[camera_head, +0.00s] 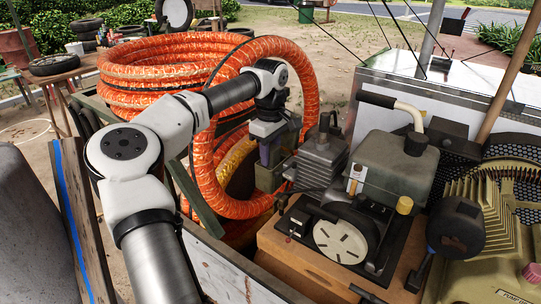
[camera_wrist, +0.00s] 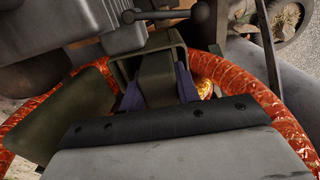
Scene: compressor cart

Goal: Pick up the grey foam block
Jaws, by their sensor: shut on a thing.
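My gripper (camera_head: 265,151) reaches down beside the orange hose coil, at an olive metal holder (camera_head: 268,177). In the wrist view my gripper (camera_wrist: 159,78) has its two purple-blue fingers closed on either side of a dull grey block (camera_wrist: 158,88), which appears to be the grey foam block. The block sits between the fingers, with the olive holder (camera_wrist: 118,62) framing it. Its lower part is hidden, so I cannot tell whether it touches the holder. In the head view the block cannot be made out behind my gripper and wrist.
An orange ribbed hose (camera_head: 160,62) loops around the holder. A grey engine (camera_head: 395,165) with a tank and a round starter cover (camera_head: 340,240) stands close to the right. A wooden plank edge (camera_head: 80,230) is at the left.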

